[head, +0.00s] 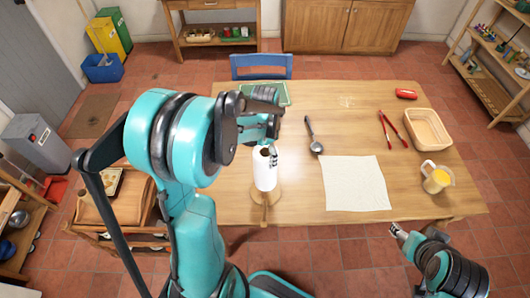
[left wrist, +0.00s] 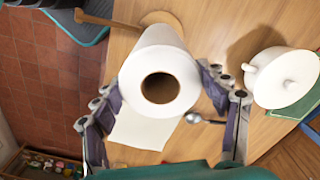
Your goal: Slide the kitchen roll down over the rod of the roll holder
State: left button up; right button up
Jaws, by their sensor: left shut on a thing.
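The white kitchen roll (head: 265,172) stands roughly upright near the table's front edge. My left gripper (head: 268,152) is shut on its upper part from above. In the left wrist view the roll (left wrist: 172,62) shows its end with the dark cardboard core, and the fingers of my left gripper (left wrist: 160,92) lie on both sides. The wooden base of the roll holder (head: 277,198) shows around the roll's lower end; it also shows in the left wrist view (left wrist: 158,18). The rod is hidden, and I cannot tell whether it is inside the core. My right gripper (head: 398,231) is off the table's front edge, its jaws unclear.
A white cloth (head: 356,184) and a ladle (head: 314,138) lie right of the roll. A white lidded pot (left wrist: 285,80) stands near a green tray (left wrist: 300,106). Red tongs (head: 390,130), a basket (head: 428,128) and a yellow-filled jug (head: 437,181) are farther right.

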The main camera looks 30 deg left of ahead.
pick_arm(q)
jog(key=shift+f+b, duration=2.7)
jog(key=shift+f, duration=0.7)
jog(key=o, duration=1.7)
notch_tip(320, 180, up, 12)
